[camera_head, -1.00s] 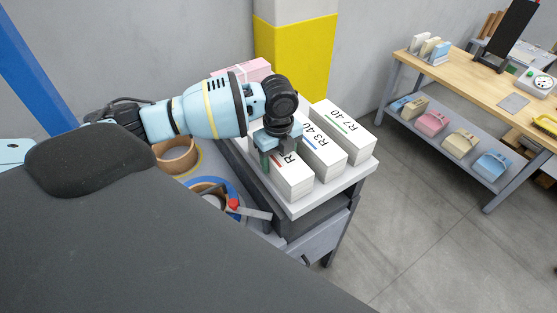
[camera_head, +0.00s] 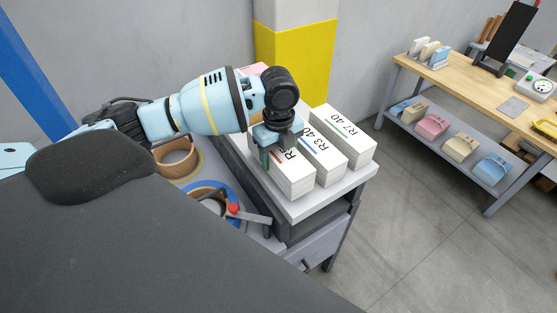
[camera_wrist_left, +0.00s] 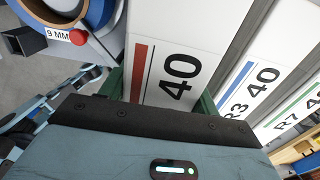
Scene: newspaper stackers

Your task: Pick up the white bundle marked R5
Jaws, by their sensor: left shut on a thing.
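A white bundle (camera_head: 292,178) with a red stripe lies nearest me in a row of three white bundles. Its label starts with R in the head view; the rest is partly covered by my gripper. The left wrist view shows this bundle (camera_wrist_left: 158,75) with the red bar and "40". My left gripper (camera_head: 279,148) is shut on it from above, with a green finger at each side in the wrist view. Any gap under the bundle is too small to tell. My right gripper is not in view.
Bundles marked R3 (camera_head: 324,158) and R7 (camera_head: 345,138) stand close beside it on the grey stand top (camera_head: 338,191). Tape rolls (camera_head: 176,160) lie to the left. A pink bundle is partly hidden behind my arm. A wooden table (camera_head: 465,85) stands at the right.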

